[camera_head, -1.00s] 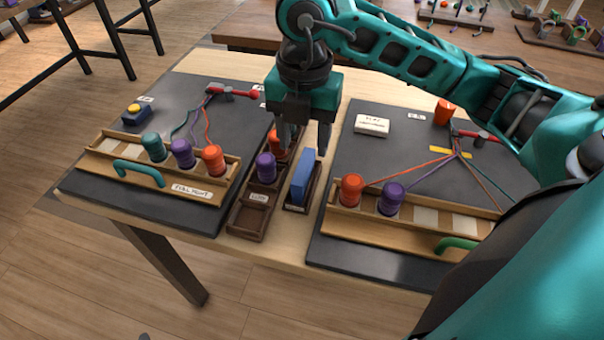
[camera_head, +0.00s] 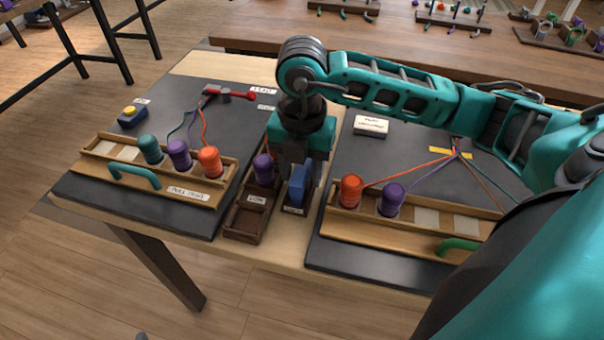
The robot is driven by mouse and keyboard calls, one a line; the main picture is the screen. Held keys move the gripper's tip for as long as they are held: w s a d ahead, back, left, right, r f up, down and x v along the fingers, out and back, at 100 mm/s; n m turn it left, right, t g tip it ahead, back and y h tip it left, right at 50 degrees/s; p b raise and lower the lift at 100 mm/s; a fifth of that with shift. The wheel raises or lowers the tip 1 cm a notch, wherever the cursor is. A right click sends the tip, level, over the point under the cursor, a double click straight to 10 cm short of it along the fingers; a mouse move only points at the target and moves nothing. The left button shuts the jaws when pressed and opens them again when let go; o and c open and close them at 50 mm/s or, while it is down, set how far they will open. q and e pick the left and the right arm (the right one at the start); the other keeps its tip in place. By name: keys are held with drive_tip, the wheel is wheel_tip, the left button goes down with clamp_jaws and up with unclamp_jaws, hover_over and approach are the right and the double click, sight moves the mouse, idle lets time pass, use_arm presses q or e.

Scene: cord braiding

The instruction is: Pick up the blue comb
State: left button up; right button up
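The blue comb (camera_head: 299,186) stands upright in a small dark holder (camera_head: 293,210) at the middle of the table. My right gripper (camera_head: 299,176) points down right over it, with one finger to the left of the comb and one to the right. The fingers look apart, and I see no clear grip on the comb. The comb's upper back part is partly hidden by the gripper. My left gripper is not in view.
A dark tray (camera_head: 243,221) with a purple spool (camera_head: 264,169) stands just left of the comb. A wooden rack (camera_head: 186,197) with several spools lies at left, another (camera_head: 340,222) at right. A white box (camera_head: 371,125) sits behind on the right mat.

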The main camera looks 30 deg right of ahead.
drive_tip(key=c, duration=0.4)
clamp_jaws()
drive_tip(key=shift+r, duration=0.1)
